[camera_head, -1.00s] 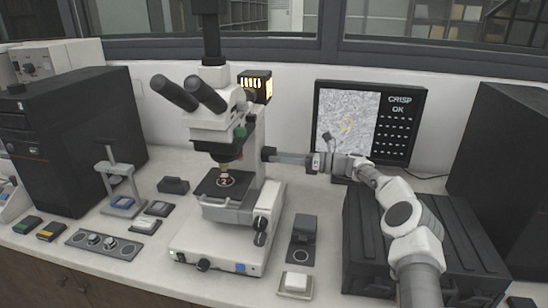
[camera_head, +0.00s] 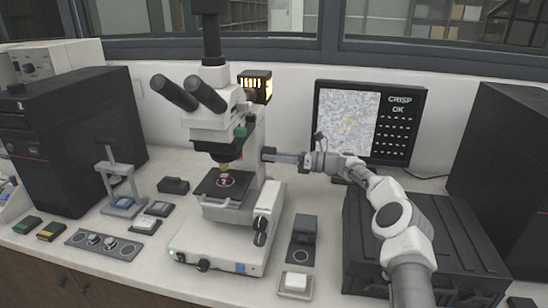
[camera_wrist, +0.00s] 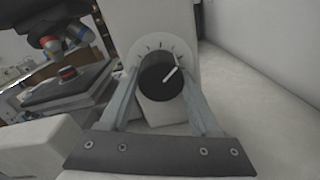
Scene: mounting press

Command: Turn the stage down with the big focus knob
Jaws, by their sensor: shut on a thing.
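The microscope (camera_head: 238,127) stands at the middle of the bench, with its dark stage (camera_head: 222,184) under the objectives. In the wrist view the stage (camera_wrist: 68,88) is at the left. My gripper (camera_head: 267,154) reaches in from the right to the side of the microscope column. In the wrist view my gripper (camera_wrist: 162,82) is shut on a dark round knob (camera_wrist: 158,84) with a white pointer line, in front of a pale ticked dial. The pointer leans to the upper right. Other dark knobs (camera_head: 261,231) sit lower on the microscope's right side, apart from my gripper.
A monitor (camera_head: 345,122) behind my arm shows a grainy picture and the words CRISP OK. A black case (camera_head: 365,250) lies under my arm at the right. A dark block (camera_head: 304,228) and a small white-topped box (camera_head: 296,283) stand right of the microscope base.

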